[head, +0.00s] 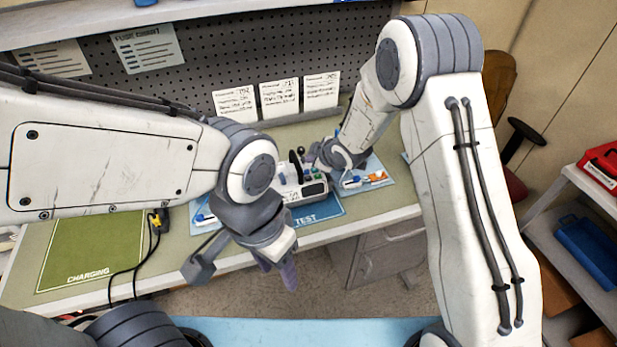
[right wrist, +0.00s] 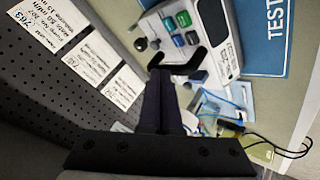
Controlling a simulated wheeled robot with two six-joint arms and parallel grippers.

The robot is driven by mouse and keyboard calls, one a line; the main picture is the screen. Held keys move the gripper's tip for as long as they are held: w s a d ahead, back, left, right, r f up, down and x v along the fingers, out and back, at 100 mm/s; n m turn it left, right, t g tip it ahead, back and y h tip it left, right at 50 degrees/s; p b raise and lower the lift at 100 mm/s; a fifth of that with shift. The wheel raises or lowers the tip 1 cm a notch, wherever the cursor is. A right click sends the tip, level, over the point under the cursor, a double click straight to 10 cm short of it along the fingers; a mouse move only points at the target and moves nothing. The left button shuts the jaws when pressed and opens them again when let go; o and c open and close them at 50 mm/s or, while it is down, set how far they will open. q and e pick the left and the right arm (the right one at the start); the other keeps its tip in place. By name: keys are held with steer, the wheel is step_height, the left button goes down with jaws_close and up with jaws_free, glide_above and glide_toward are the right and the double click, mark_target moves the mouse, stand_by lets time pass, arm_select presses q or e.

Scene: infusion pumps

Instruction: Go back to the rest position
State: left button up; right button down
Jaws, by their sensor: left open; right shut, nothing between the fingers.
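My left gripper (head: 243,268) is open and empty. It hangs over the front edge of the bench in the head view, its fingers spread. My right gripper (head: 296,164) is shut and empty, close to a white infusion pump (head: 291,190). In the right wrist view its dark fingers (right wrist: 163,78) are together, with the tips by the pump's edge; I cannot tell whether they touch it. The pump (right wrist: 228,45) has blue and green buttons and a black knob. It stands at the blue TEST mat (head: 325,208), partly hidden by my left arm.
A green CHARGING mat (head: 85,250) with a black cable beside it lies on the left. A light blue mat (head: 377,165) with small coloured parts lies right of the pump. A pegboard (head: 240,52) with paper cards stands behind. A shelf cart with a blue bin (head: 590,250) is at right.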

stand_by(0.3)
steer(key=s+d+r+m+g+h+b, duration=0.1)
steer(key=s+r+m+g, duration=0.1)
steer(key=s, duration=1.1)
steer(key=s+d+r+m+g+h+b, duration=0.1)
steer(key=s+r+m+g+b, duration=0.1)
steer(key=s, duration=1.1)
steer(key=s+d+r+m+g+h+b, duration=0.1)
steer(key=s+d+r+m+g+b, duration=0.1)
steer(key=s, duration=1.1)
step_height(320, 180, up, 3)
steer(key=shift+f+m+g+h, duration=0.15)
steer(key=shift+m+g+h, duration=0.15)
steer(key=shift+m+g, duration=0.65)
